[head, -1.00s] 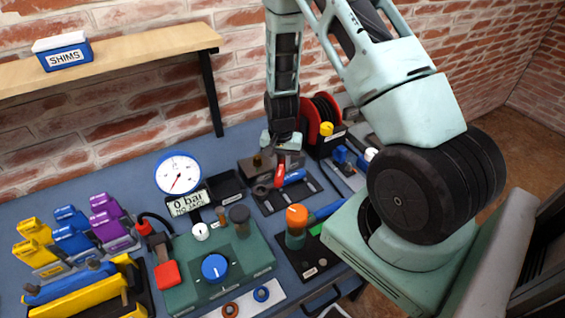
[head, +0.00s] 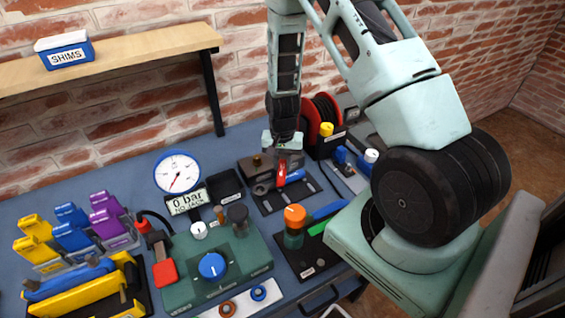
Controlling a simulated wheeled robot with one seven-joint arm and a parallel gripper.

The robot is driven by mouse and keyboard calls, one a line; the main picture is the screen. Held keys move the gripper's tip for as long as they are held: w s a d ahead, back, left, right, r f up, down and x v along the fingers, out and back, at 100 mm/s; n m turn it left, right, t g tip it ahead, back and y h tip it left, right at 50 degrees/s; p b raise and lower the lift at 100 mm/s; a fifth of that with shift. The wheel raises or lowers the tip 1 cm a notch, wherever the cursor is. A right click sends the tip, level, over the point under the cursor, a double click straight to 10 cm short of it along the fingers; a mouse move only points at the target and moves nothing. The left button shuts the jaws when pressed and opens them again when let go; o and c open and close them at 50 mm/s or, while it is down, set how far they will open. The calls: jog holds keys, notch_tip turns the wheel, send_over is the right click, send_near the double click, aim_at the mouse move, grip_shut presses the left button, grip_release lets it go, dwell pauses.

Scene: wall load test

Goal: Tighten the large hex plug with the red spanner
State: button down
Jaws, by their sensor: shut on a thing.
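My gripper (head: 284,157) points down over the back middle of the bench, partly hidden by my own wrist. It is shut on the red spanner (head: 281,174), whose red handle shows just below the fingers. The spanner's head is too small to make out clearly. A dark block (head: 246,168) stands just left of the gripper with a brownish plug-like knob (head: 257,161) on top; I cannot tell for sure whether this is the large hex plug. I cannot tell whether the spanner touches it.
A blue-handled tool (head: 296,176) lies on the dark tray (head: 276,208) beside the red spanner. A red reel (head: 311,122) stands behind to the right.

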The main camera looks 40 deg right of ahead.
jog(key=shift+r+p, duration=1.8)
jog(key=shift+r, duration=0.7)
